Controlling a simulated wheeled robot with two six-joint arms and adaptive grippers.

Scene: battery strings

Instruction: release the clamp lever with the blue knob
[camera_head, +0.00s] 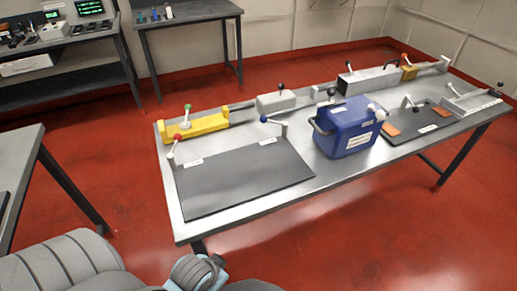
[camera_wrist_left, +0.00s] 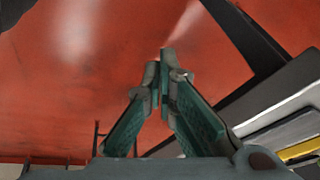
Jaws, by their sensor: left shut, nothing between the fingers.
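The clamp lever with the blue knob (camera_head: 264,119) stands at the back right corner of a dark flat mat (camera_head: 245,180) on the metal table. Its pale arm slants from the blue knob toward a post at the right. My left gripper (camera_wrist_left: 163,62) shows in the left wrist view, with its green-padded fingers shut and nothing between them. It is over the red floor, apart from the lever. In the head view, parts of my own arm fill the bottom left and no fingertips show. My right gripper is not in view.
A red-knobbed lever (camera_head: 178,138) stands at the mat's back left corner. A yellow block (camera_head: 197,127) with a green knob (camera_head: 187,107) and a grey block (camera_head: 276,102) lie behind. A blue container (camera_head: 345,127) stands close right of the blue-knobbed lever. The mat's surface is clear.

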